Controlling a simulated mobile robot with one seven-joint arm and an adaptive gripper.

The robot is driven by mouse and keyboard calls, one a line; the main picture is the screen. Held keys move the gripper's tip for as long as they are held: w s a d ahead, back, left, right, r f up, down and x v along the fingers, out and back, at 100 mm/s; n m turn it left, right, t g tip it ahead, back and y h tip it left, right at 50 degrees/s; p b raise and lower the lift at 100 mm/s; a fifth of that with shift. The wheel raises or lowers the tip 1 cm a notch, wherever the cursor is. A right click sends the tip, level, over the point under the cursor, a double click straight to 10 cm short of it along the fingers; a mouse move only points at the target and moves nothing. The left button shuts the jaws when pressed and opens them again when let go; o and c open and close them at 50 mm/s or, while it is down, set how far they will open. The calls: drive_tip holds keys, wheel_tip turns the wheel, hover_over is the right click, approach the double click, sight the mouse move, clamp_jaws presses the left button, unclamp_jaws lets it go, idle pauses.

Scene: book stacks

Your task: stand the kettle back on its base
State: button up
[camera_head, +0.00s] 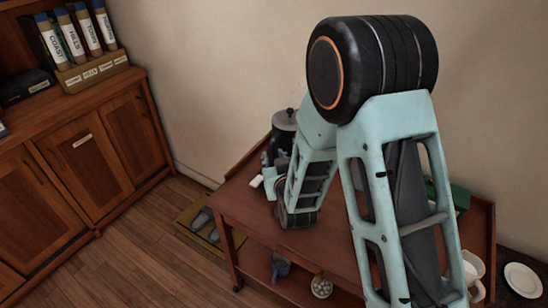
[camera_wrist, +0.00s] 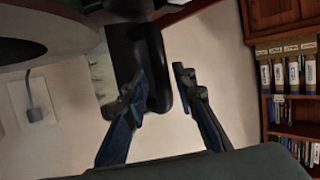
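The kettle (camera_head: 284,120) is black with a grey lid and stands upright at the far left part of the red-brown table (camera_head: 240,205), partly behind my arm. My gripper (camera_wrist: 160,78) is open around the handle. The left finger overlaps the handle in the picture; a narrow gap shows between the handle and the right finger. I cannot make out the kettle's base or whether the kettle sits on it.
A wall outlet with a plug (camera_wrist: 35,105) is beside the kettle. A green box (camera_head: 460,197), white mug (camera_head: 472,265) and white plate (camera_head: 523,279) are at the right. A bowl (camera_head: 321,287) sits on the lower shelf. A wooden cabinet (camera_head: 85,165) stands left.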

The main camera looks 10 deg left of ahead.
drive_tip(key=shift+o, duration=0.5)
drive_tip(key=p+v, duration=1.2)
drive_tip(key=p, duration=0.1)
idle(0.7)
